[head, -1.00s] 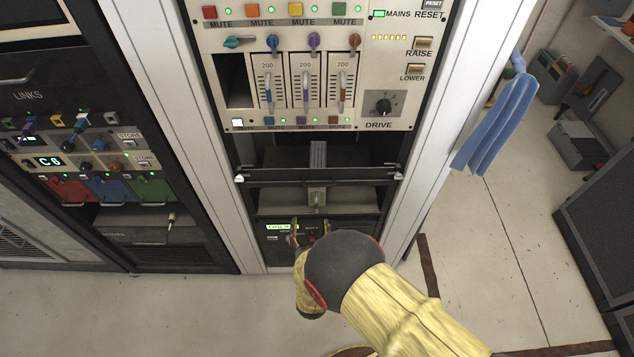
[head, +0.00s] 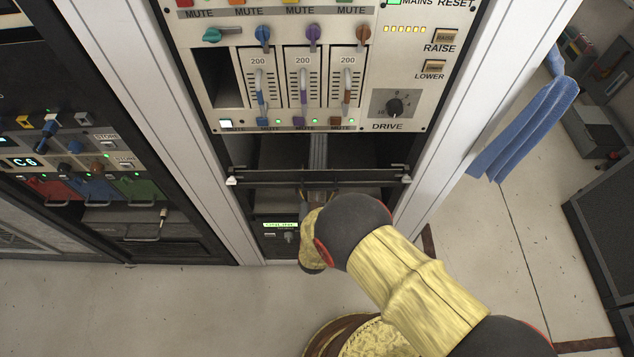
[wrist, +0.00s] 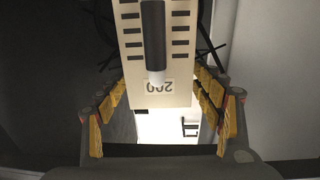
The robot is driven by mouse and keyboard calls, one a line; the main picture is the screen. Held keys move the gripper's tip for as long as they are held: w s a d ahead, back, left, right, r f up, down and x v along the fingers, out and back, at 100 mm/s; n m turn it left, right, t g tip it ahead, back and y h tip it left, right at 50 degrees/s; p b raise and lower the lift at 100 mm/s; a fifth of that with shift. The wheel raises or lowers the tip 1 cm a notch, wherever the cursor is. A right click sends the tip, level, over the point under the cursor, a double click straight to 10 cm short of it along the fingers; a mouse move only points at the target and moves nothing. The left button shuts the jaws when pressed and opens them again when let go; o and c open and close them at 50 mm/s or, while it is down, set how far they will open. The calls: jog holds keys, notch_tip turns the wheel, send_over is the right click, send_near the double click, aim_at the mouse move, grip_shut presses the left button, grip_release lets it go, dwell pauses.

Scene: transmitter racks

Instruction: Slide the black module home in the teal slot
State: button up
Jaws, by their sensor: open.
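The black module (wrist: 182,90) shows in the wrist view as a cream faceplate with dark vents, an upside-down "200" and a black handle. My gripper (wrist: 160,88) is open, with its yellow-padded fingers on either side of the faceplate. In the head view a narrow grey body (head: 318,152), which looks like this module, lies in the dark bay under the panel; its front is hidden by my arm. The teal slot (head: 223,78) is the empty dark opening under the teal knob (head: 212,35), left of the fitted modules.
A black bar (head: 290,177) crosses the bay front, below the slot panel. Modules with blue, purple and brown handles (head: 303,78) fill the neighbouring slots. White rack posts (head: 155,110) flank the bay. A blue cloth (head: 525,125) hangs at right. The floor in front is clear.

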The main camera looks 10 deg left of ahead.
aim_at(318, 162)
jog(key=shift+w+a+b, duration=0.2)
jog(key=shift+w+b, duration=0.1)
jog(key=shift+w, duration=0.75)
jog(key=shift+w+a+b, duration=0.2)
jog(key=shift+w+b, duration=0.1)
jog(key=shift+w, duration=0.7)
jog(key=c, duration=0.3)
grip_shut()
